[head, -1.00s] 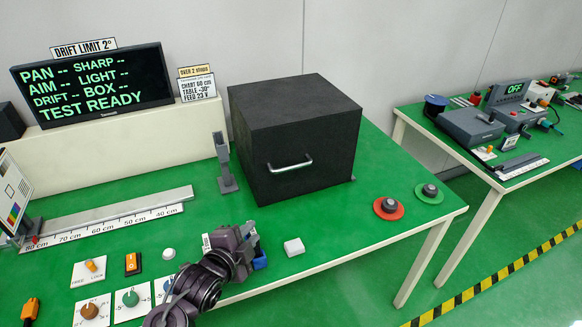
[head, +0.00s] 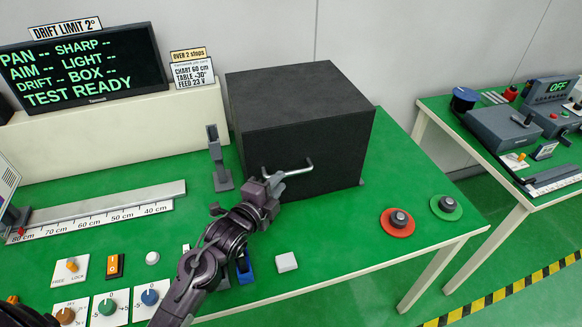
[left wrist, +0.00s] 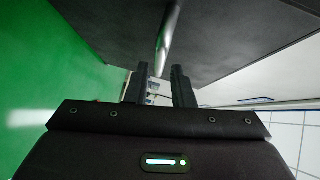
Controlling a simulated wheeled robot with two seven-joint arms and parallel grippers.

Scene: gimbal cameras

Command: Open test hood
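The test hood (head: 310,125) is a large black box on the green bench, closed at the front. Its silver bar handle (head: 297,170) is on the front face. My left gripper (head: 272,186) is at the handle's left part, in front of the hood. In the left wrist view, the two dark fingers (left wrist: 160,88) stand apart. The silver handle (left wrist: 167,40) runs ahead of them, in line with the gap. I cannot tell whether they touch it. My right gripper is not in view.
A red-based knob (head: 398,222) and a green-based knob (head: 446,207) sit right of the hood. A grey post (head: 217,160) stands close on its left. A small white block (head: 287,262) and a blue item (head: 244,265) lie in front. A screen (head: 80,65) reads TEST READY.

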